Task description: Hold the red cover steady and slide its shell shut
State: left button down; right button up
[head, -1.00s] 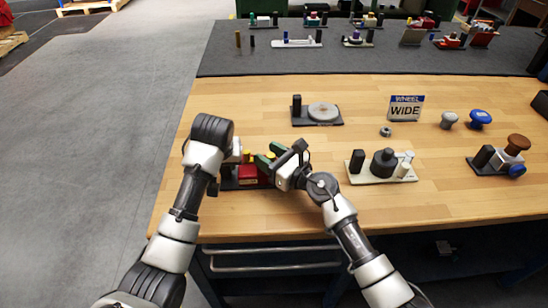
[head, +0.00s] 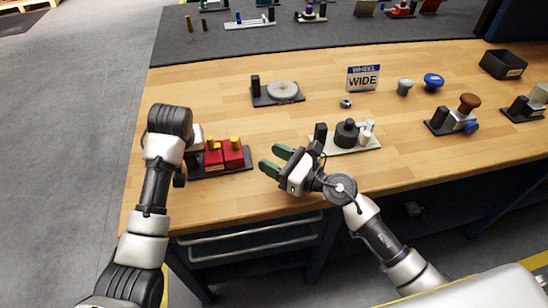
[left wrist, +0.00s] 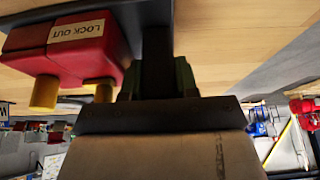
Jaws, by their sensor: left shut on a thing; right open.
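The red cover (head: 233,156) sits on a dark baseplate (head: 229,171) near the table's left front. It shows as two red blocks side by side with a narrow dark seam, each with a yellow knob on top. In the left wrist view the red cover (left wrist: 90,52) carries a "LOCK OUT" label. My left gripper (head: 194,150) is at the plate's left end, beside the cover. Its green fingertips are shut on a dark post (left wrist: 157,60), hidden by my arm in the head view. My right gripper (head: 275,160) is open and empty, right of the cover and apart from it.
A cream plate with dark knobs (head: 342,144) stands just right of my right gripper. A dark plate with a grey disc (head: 282,91) and a "WHEEL WIDE" sign (head: 363,78) stand behind. Bare wood lies between the cover and the disc plate.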

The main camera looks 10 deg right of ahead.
pick_arm(q)
jog(key=shift+s+f, duration=0.1)
jog(key=shift+f, duration=0.15)
